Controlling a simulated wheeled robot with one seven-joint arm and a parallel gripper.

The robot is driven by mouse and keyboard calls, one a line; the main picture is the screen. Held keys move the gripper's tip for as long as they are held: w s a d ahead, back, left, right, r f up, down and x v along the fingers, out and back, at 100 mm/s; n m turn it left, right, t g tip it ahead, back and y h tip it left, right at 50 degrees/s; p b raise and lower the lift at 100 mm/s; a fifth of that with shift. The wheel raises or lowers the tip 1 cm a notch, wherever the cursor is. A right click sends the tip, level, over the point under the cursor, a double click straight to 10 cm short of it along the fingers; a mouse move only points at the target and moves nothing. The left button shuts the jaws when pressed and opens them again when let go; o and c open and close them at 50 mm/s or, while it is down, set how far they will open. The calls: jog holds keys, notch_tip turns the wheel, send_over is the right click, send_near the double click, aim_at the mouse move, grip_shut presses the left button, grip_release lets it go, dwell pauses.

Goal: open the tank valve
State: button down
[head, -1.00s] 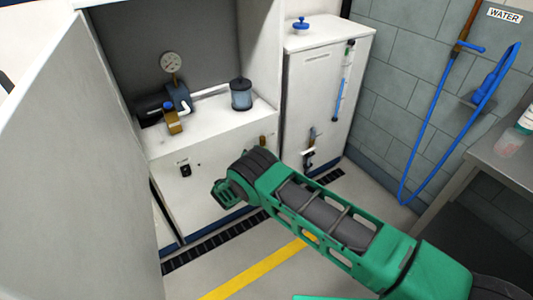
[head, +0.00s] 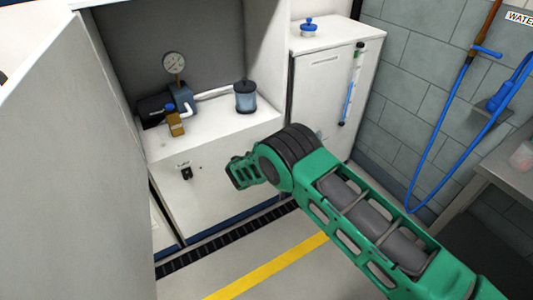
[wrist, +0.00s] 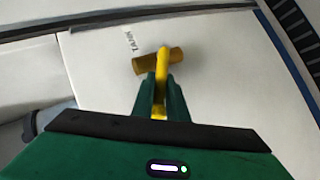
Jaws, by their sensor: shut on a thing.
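The tank valve (wrist: 143,65) shows in the wrist view as a brass-coloured body on a white panel. A printed TANK label (wrist: 130,41) is beside it. Its yellow lever (wrist: 162,62) comes from the body toward the camera and runs down between my fingers. My gripper (wrist: 160,92) is shut on this lever, with one green finger on each side. In the head view my arm covers the valve and the gripper's fingers.
An open white cabinet (head: 222,140) holds a pressure gauge (head: 173,63), a pump (head: 183,98) and a clear canister (head: 245,97). A black switch (head: 187,173) is on its front. A white tank (head: 315,78) stands to the right. A large white panel (head: 70,170) fills the left.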

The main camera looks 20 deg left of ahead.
jog(key=shift+s+d+f, duration=0.1)
jog(key=shift+d+f, duration=0.05)
jog(key=shift+f, duration=0.05)
jog(key=c, duration=1.8)
grip_release()
jog(key=shift+o, duration=0.2)
jog(key=shift+r, duration=0.15)
jog(key=shift+r, duration=0.1)
